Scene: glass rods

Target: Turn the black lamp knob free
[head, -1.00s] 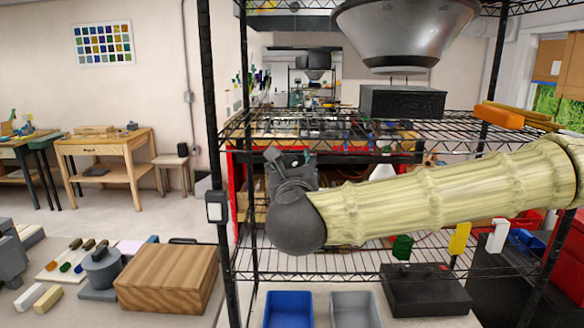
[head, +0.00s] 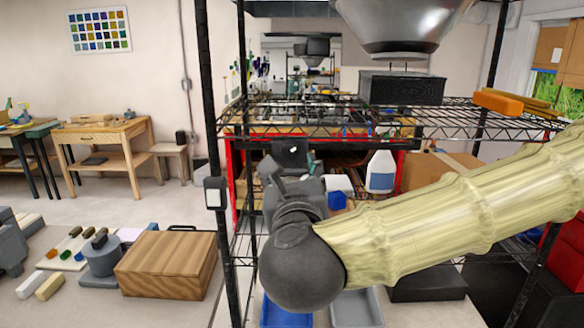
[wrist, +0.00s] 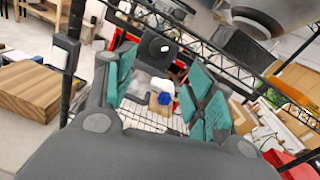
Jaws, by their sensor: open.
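I cannot pick out the black lamp knob for certain in either view. A metal lamp shade (head: 400,22) hangs at the top right of the head view, cut by the frame edge. Its dark rounded underside (wrist: 275,14) seems to show at the upper right of the wrist view. My gripper (head: 290,178) points away from the head camera, below the shade and to its left, with its fingers mostly hidden by my wrist. In the wrist view the teal-padded fingers (wrist: 162,82) are spread apart with nothing held between them.
A black block (head: 405,88) stands on the wire shelf (head: 330,125) under the shade. An orange piece (head: 505,103) lies to its right. A dark post (head: 208,110) carries a small switch-like box (head: 215,193). Behind are a white jug (head: 381,172) and blue box (head: 337,201). A wooden block (head: 168,265) sits left.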

